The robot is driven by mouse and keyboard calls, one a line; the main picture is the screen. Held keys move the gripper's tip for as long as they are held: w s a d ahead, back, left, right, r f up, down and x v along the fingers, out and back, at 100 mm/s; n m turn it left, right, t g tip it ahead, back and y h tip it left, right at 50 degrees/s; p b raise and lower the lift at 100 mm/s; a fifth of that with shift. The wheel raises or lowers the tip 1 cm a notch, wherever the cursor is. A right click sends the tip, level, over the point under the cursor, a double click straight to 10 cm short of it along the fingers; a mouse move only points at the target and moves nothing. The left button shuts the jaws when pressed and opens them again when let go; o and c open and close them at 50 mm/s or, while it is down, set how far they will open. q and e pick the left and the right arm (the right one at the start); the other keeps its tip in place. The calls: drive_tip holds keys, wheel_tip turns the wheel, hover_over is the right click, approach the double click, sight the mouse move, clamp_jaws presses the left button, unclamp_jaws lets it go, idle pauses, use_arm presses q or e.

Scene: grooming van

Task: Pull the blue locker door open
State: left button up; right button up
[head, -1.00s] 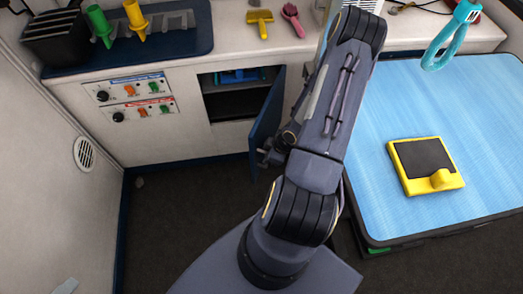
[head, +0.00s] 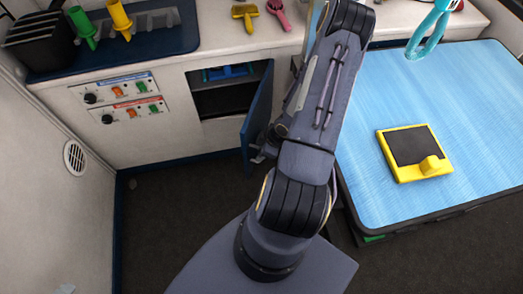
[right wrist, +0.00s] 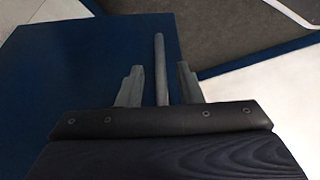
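The blue locker door (head: 257,115) stands swung well out from the locker opening (head: 225,97) at its right side. A blue item (head: 228,72) lies on the shelf inside. My right gripper (head: 262,152) is at the door's free edge, small and partly hidden by my arm in the head view. In the right wrist view, the door (right wrist: 70,62) is a broad blue panel. There, the fingers of my right gripper (right wrist: 160,84) are apart, with the grey handle bar (right wrist: 161,68) between them and a gap on each side. My left gripper is out of view.
A blue-topped table (head: 365,165) with a yellow-framed pad (head: 414,152) stands at the right. The counter (head: 225,40) above the locker carries brushes and a dark mat. Dark floor (head: 180,215) is clear in front of the locker.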

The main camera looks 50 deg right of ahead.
drive_tip(key=p+v, duration=0.5)
drive_tip(key=v, duration=0.2)
drive_tip(key=shift+r, duration=0.15)
